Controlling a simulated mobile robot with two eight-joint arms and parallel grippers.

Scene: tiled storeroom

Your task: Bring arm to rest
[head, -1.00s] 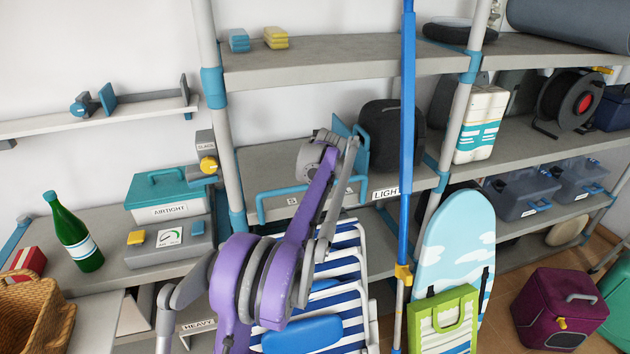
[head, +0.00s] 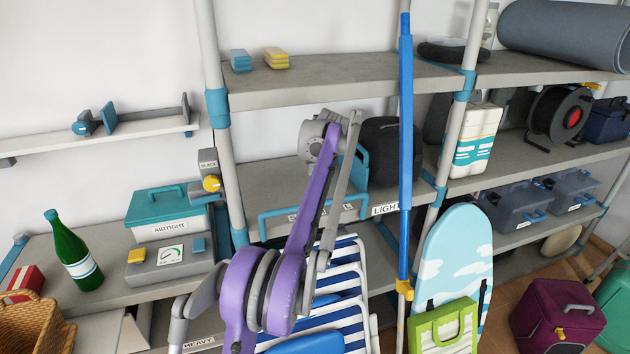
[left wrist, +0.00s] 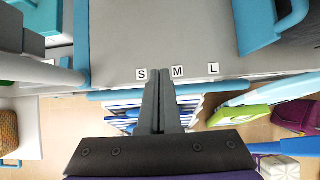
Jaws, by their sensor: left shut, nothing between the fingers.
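My left arm (head: 308,215), purple and grey, rises in the middle of the head view in front of the shelving. Its grey wrist end (head: 322,138) is up near the middle shelf, and the fingers are hidden or too small to make out there. In the left wrist view my left gripper (left wrist: 163,72) is shut and empty, its two dark fingers together. They point toward a grey shelf (left wrist: 165,35) with S, M and L label tiles on its front edge. My right gripper is not in view.
The middle shelf (head: 270,180) has a teal front rail. A blue pole (head: 405,150), an ironing board (head: 455,245) and a striped folding chair (head: 345,265) stand close on the right. A green bottle (head: 72,250) and teal box (head: 165,210) are on the left counter.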

